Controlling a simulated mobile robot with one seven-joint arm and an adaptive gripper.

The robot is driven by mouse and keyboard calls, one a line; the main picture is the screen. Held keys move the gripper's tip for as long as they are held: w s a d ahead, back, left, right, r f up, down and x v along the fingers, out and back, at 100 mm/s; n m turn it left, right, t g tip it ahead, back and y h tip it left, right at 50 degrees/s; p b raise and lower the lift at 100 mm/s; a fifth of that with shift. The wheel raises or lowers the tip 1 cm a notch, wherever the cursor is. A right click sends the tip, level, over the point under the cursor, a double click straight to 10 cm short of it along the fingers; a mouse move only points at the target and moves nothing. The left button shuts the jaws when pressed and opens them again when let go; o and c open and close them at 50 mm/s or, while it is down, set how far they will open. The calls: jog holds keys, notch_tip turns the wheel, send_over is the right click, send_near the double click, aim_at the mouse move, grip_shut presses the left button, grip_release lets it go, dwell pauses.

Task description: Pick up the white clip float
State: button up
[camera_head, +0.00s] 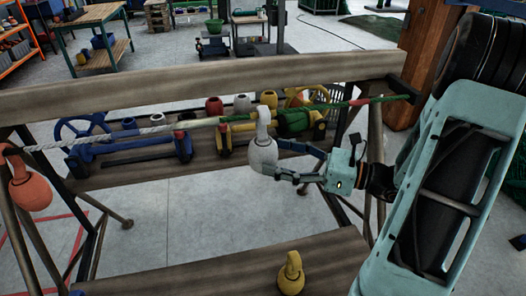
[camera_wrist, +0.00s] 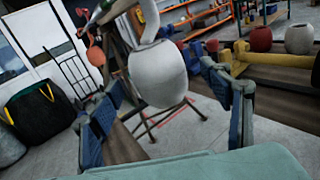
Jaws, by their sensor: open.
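The white clip float (camera_head: 263,150) hangs by its hooked neck from the rope (camera_head: 215,122) strung across the wooden frame. In the wrist view the white float (camera_wrist: 158,73) fills the upper middle, its round body between and slightly beyond my open fingers. My gripper (camera_head: 276,160) comes from the right in the head view, with its fingers at either side of the float's body. It also shows in the wrist view (camera_wrist: 168,110), fingers spread apart with a visible gap to the float. Whether either finger touches the float cannot be told from the head view.
An orange clip float (camera_head: 30,185) hangs at the rope's left end. A yellow clip float (camera_head: 291,274) stands on the front plank (camera_head: 225,268). Behind the rope, a shelf holds blue, yellow and green spools and several small floats. A wooden beam (camera_head: 200,86) runs above.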

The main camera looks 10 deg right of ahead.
aim_at(265, 155)
jog(key=x, duration=0.3)
jog(key=shift+a+f, duration=0.1)
jog(key=shift+a, duration=0.2)
jog(key=c, duration=1.3)
